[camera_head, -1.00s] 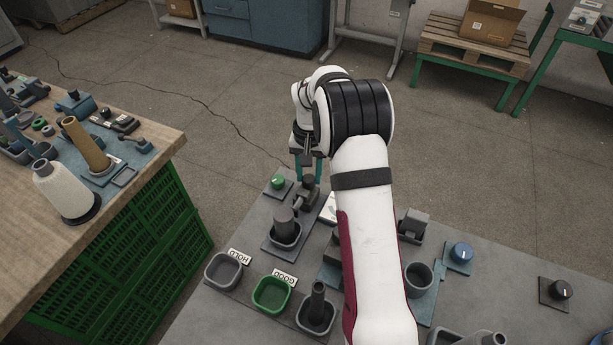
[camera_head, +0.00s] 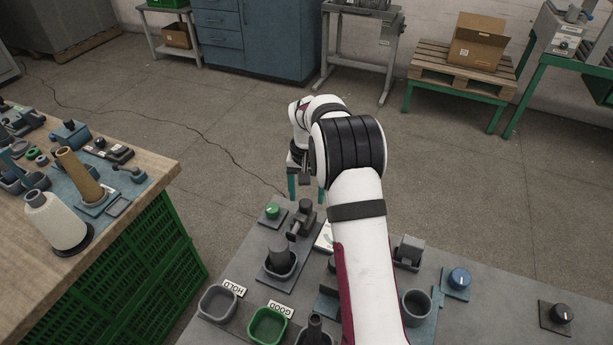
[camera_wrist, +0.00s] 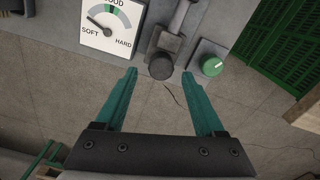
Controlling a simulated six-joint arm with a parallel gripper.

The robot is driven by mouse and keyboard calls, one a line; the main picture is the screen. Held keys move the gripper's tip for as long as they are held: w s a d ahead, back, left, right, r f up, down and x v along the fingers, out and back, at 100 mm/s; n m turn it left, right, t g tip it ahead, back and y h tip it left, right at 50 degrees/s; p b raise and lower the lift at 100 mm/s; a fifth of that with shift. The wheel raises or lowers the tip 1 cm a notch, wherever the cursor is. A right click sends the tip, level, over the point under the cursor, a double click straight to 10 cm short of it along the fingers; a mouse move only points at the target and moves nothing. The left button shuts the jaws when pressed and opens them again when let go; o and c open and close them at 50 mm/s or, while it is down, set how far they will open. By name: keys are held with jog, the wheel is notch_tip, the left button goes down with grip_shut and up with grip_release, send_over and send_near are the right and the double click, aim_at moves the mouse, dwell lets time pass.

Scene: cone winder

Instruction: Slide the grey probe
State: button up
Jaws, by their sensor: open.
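The grey probe (camera_head: 301,218) sits on the table at its far edge. In the wrist view its dark round end (camera_wrist: 161,66) shows just beyond my fingertips, with its grey body behind it. A white dial gauge (camera_wrist: 111,22) marked SOFT, GOOD and HARD stands beside it and is partly cut off. My gripper (camera_wrist: 159,74) is open and empty, its two teal fingers spread to either side of the round end in the picture and apart from it. In the head view my gripper (camera_head: 306,194) hangs near the table's far edge, partly hidden by my arm.
A green knob (camera_head: 272,210) stands close beside the probe, also in the wrist view (camera_wrist: 212,66). A grey cup with a dark cylinder (camera_head: 281,262), the HOLD tray (camera_head: 217,303) and the GOOD tray (camera_head: 268,328) lie nearer. Open floor lies beyond the table edge.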

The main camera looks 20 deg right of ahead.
notch_tip(320, 180, up, 14)
jog(key=shift+r, duration=0.25)
